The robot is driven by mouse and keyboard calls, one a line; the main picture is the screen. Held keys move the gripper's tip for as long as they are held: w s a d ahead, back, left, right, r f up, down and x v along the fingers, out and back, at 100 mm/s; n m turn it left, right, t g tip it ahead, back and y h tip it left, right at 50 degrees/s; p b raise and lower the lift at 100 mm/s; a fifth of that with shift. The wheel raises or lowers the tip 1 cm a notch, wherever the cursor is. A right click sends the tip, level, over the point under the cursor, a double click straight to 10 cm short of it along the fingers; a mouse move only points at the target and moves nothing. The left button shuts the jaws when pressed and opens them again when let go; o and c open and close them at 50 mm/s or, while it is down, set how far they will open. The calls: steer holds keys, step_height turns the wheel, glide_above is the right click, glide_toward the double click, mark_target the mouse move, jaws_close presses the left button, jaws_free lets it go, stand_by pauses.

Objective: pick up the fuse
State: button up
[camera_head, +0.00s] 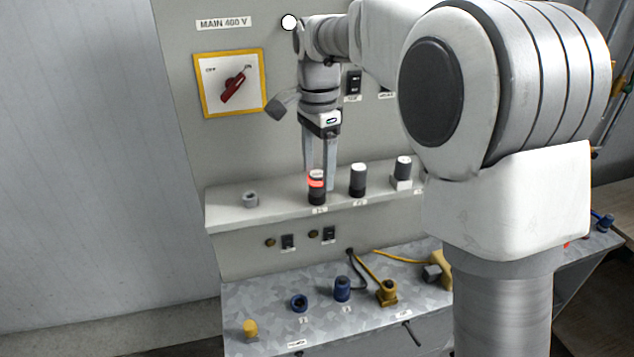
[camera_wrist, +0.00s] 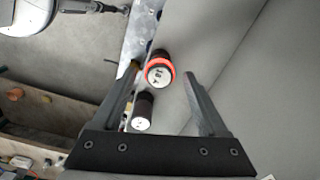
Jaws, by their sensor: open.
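A dark fuse (camera_head: 316,186) with a glowing red band and pale top stands upright on the grey ledge (camera_head: 232,208). In the wrist view its red ring and white cap (camera_wrist: 159,72) show between the fingers, near their tips. My gripper (camera_head: 320,182) points down over this fuse, open and empty, with a finger to each side. The same fingers frame the fuse in the wrist view (camera_wrist: 161,74). Whether they touch it cannot be told. A second dark fuse with a white top (camera_head: 358,180) stands to its right, also seen in the wrist view (camera_wrist: 142,112).
A third fuse (camera_head: 403,170) stands further right on a white block. An empty grey ring socket (camera_head: 250,199) lies to the left. The panel with a red rotary switch (camera_head: 233,88) rises behind. Blue and yellow connectors (camera_head: 342,289) stand on the lower bench.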

steer(key=shift+f, duration=0.95)
steer(key=shift+c, duration=0.3)
jaws_close()
steer(key=shift+r, duration=0.1)
